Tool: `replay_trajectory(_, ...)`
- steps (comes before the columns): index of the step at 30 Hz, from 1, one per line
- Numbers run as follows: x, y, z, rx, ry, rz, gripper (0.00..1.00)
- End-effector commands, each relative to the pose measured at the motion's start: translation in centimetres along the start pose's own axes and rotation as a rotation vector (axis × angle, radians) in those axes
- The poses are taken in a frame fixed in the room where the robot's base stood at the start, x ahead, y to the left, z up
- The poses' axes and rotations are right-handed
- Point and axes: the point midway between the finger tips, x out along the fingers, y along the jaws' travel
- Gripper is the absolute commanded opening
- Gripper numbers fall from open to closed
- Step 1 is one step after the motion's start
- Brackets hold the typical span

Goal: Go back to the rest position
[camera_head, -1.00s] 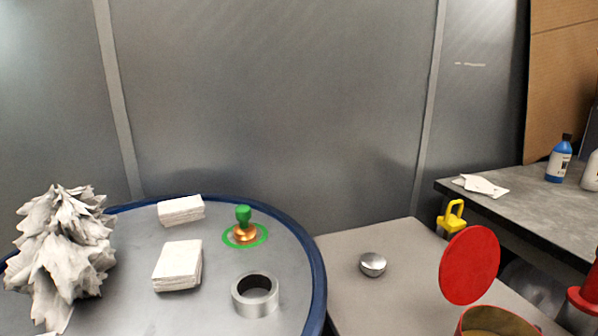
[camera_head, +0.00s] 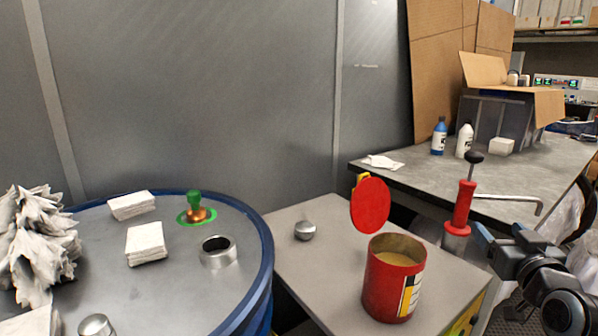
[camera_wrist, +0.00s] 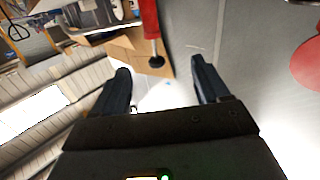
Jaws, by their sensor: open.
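My gripper (camera_wrist: 160,77) is open in the wrist view. Its two dark fingers are apart with nothing held between them. In the head view my dark arm shows at the lower right, beside the grey bench. A red-handled tool (camera_head: 463,205) with a black ball knob stands close to it. In the wrist view this red tool (camera_wrist: 150,22) appears upside down beyond the fingers, apart from them.
An open red can (camera_head: 378,292) with its red lid (camera_head: 370,205) raised stands on a low grey table (camera_head: 335,290). The round blue-rimmed table (camera_head: 262,262) holds white stacks, a metal ring and a green-handled stamp. Bottles and cardboard occupy the bench (camera_head: 420,178).

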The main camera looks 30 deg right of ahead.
Motion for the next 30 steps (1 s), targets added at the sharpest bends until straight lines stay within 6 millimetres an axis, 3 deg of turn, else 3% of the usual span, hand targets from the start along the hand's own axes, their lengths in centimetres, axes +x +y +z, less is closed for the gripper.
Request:
replay_trajectory(8,-2.7,-3.2,2.6,-0.003,-0.026,-0.046,0.75)
replay_trajectory(14,-6.1,-6.4,5.2,-0.008,-0.051,-0.1,0.75)
replay_trajectory(21,-14.3,-11.4,9.1,-0.024,-0.099,-0.219,0.75)
replay_trajectory(30,-26.1,-14.9,11.0,-0.041,-0.152,-0.396,0.75)
